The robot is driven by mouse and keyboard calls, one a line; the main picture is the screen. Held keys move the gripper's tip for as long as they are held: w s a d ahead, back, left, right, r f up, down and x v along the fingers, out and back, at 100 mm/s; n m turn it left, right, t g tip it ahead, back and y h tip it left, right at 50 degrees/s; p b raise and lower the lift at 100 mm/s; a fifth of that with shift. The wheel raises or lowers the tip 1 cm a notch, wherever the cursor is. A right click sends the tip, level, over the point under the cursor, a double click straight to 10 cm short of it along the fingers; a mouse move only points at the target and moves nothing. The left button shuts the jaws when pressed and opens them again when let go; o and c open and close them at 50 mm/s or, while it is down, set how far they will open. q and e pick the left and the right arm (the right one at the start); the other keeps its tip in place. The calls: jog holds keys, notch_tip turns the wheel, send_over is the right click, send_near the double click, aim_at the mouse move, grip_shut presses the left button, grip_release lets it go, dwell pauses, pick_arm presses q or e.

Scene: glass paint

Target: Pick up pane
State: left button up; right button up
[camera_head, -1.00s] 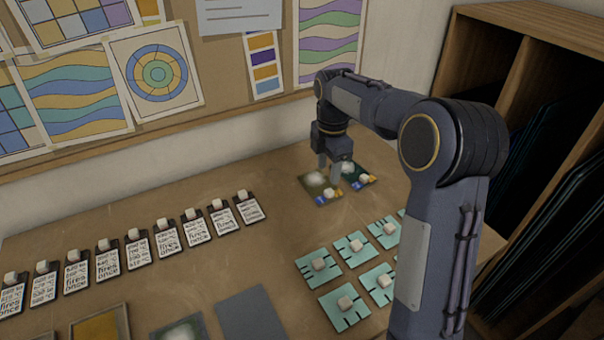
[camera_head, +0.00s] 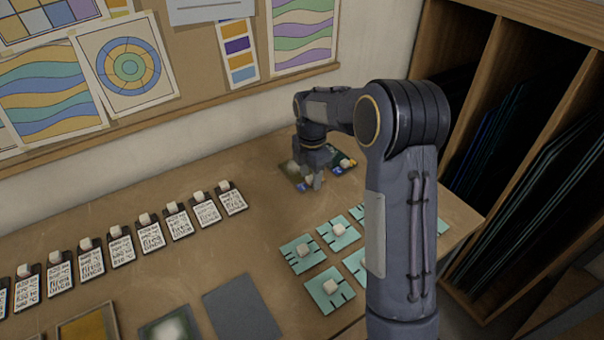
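Two small dark panes lie side by side at the back of the table. The left pane (camera_head: 290,172) is olive with a whitish patch, a white knob and a blue tag. The right pane (camera_head: 335,162) is dark green with a white knob (camera_head: 346,163) and a yellow tag. My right gripper (camera_head: 313,181) points down over the left pane, its fingertips at that pane's knob. Whether the fingers are closed on the knob is too small to tell. The gripper hides part of both panes. My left gripper is not in view.
Teal panes with white knobs (camera_head: 301,254) lie at front right, partly behind my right arm. Printed cards with white knobs (camera_head: 150,233) form a row at left. A grey mat (camera_head: 241,309) lies in front. A wooden rack (camera_head: 520,60) stands at right. Mid-table is clear.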

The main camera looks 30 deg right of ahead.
grip_shut()
jog(key=shift+r, duration=0.1)
